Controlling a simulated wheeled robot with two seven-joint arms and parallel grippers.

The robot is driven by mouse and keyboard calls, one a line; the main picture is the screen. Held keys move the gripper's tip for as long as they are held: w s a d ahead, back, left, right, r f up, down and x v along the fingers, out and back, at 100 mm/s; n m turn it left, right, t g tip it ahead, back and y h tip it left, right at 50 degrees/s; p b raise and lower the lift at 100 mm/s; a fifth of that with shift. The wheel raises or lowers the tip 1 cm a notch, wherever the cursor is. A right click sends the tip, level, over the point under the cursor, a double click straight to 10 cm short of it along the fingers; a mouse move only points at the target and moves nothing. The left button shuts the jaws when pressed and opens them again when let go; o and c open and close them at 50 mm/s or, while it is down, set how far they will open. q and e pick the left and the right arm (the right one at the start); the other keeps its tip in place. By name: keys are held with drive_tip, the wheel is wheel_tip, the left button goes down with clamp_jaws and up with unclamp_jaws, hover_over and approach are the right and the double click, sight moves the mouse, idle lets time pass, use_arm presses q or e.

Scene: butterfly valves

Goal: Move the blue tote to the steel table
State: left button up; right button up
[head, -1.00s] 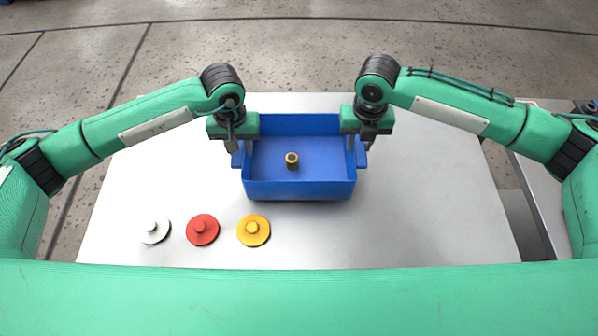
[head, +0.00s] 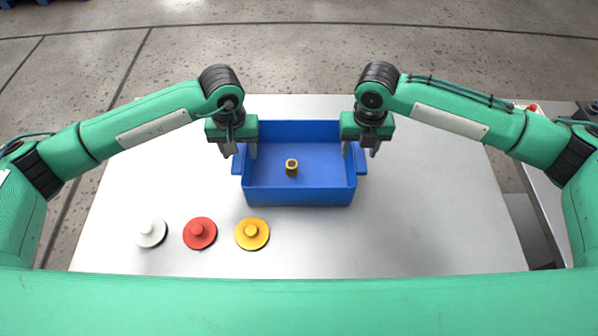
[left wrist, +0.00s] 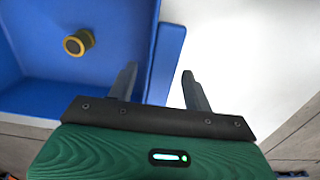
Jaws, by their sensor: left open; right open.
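The blue tote (head: 299,193) sits upright on the bare, pale grey metal-looking table (head: 430,210). A small brass fitting (head: 291,168) stands inside it. My left gripper (head: 239,152) is open at the tote's left handle. In the left wrist view, its fingers (left wrist: 160,74) stand apart on either side of the blue handle (left wrist: 166,58), one toward the tote's inside and one over the table; the tote's wall and the fitting (left wrist: 78,42) also show. My right gripper (head: 360,150) is open at the right handle. Whether any finger touches the tote is not clear.
White (head: 151,233), red (head: 200,233) and yellow (head: 252,233) knobbed discs lie in a row at the table's front left. The table's right side is clear. Another surface (head: 545,180) stands beyond the right edge, with a small red item on it.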

drive_tip(key=shift+r, duration=0.2)
use_arm(q)
wheel_tip(320, 180, up, 11)
drive_tip(key=shift+f, duration=0.15)
use_arm(e)
wheel_tip(320, 180, up, 12)
drive_tip(key=shift+f, duration=0.15)
drive_tip(key=shift+f, duration=0.1)
idle(0.5)
